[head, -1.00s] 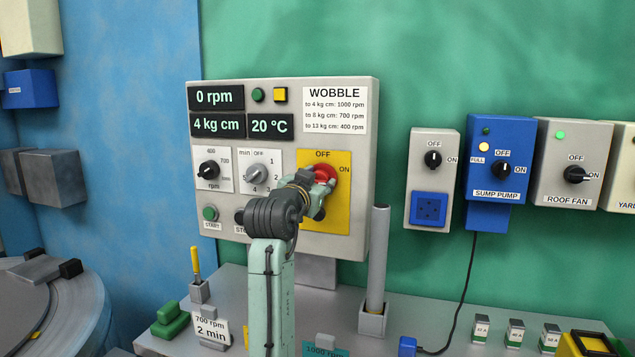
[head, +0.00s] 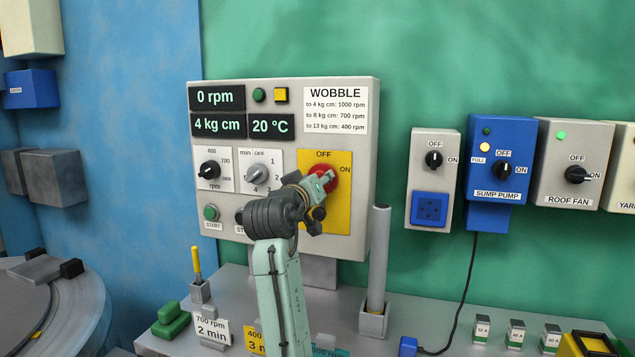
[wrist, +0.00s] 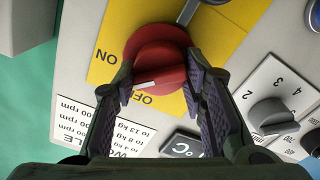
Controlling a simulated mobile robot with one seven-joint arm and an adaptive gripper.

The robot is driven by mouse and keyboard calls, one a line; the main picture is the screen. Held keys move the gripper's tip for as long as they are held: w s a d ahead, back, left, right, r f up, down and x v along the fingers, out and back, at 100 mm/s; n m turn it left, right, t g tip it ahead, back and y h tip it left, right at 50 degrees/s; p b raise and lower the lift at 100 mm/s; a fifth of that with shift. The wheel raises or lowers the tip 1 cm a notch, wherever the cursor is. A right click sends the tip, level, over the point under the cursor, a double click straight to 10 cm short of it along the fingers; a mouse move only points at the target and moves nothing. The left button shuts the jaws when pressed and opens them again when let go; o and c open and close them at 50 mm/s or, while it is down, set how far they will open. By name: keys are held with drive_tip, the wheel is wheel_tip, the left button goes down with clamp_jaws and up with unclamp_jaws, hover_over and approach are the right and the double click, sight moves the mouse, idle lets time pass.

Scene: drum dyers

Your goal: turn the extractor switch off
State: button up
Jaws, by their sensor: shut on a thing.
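The red rotary switch (head: 330,173) sits on a yellow plate (head: 341,208) at the right of the grey control panel (head: 284,222). The plate reads OFF at its top and ON at its right. In the wrist view the red knob (wrist: 160,62) stands between the two fingers of my gripper (wrist: 160,92), which are shut on it. A white mark on the knob lies close to the OFF lettering; its exact setting is hard to tell. In the head view my gripper (head: 326,183) hides part of the knob.
The panel also carries a black rpm knob (head: 209,170), a grey timer knob (head: 257,174) and a green button (head: 211,213). A grey post (head: 378,258) stands close to the panel's right. Other switch boxes, such as the blue sump pump box (head: 499,158), hang further right.

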drive_tip(key=n, duration=0.4)
drive_tip(key=shift+n, duration=0.3)
drive_tip(key=shift+a+f+n, duration=0.1)
drive_tip(key=shift+a+n, duration=0.05)
drive_tip(key=shift+n, duration=2.35)
drive_tip(key=o, duration=1.2)
drive_tip(key=shift+c, duration=0.2)
drive_tip(key=v, duration=1.2)
